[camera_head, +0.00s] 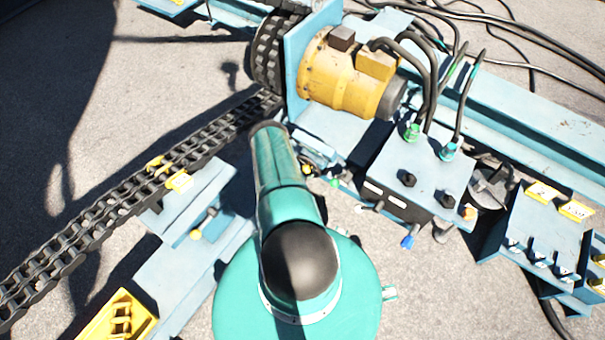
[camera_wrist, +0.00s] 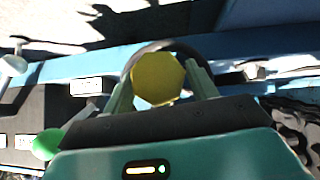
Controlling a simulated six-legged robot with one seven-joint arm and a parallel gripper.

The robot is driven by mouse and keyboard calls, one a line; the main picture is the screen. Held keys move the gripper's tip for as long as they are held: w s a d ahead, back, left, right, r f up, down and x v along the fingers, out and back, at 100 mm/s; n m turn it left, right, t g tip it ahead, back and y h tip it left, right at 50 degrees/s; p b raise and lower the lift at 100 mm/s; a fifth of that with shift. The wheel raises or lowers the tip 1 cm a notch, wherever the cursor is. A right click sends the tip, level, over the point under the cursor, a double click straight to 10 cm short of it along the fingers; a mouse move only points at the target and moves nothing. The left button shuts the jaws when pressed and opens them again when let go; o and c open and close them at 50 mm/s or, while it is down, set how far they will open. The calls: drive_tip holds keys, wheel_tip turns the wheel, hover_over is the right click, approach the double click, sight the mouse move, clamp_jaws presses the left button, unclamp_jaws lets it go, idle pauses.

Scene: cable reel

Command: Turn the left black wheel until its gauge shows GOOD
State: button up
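In the wrist view a dark curved rim (camera_wrist: 170,45), probably the black wheel, arches around a yellow many-sided disc (camera_wrist: 158,82). My gripper (camera_wrist: 161,65) has its two fingers apart, one on each side of the yellow disc, near the rim. I cannot tell whether the fingers touch the rim. In the head view my arm hides most of this spot; a small yellow and dark part (camera_head: 308,169) shows beside it. A black wheel-like part (camera_head: 491,184) lies further right. I cannot make out a gauge or the word GOOD.
A blue control box (camera_head: 425,175) with black knobs and cables stands to the right. A yellow motor (camera_head: 345,80) is behind. A black cable chain (camera_head: 120,205) runs along the left. A green knob (camera_wrist: 47,145) is left of my gripper in the wrist view.

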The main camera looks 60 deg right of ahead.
drive_tip(key=c, duration=1)
drive_tip(key=shift+t, duration=0.3)
drive_tip(key=m+t, duration=0.1)
drive_tip(key=t, duration=0.2)
drive_tip(key=shift+s+m+h, duration=0.2)
drive_tip(key=shift+m+h, duration=0.2)
drive_tip(key=shift+m+t+h, duration=0.3)
drive_tip(key=shift+m+t, duration=0.5)
drive_tip(key=shift+t, duration=0.5)
drive_tip(key=o, duration=1.4)
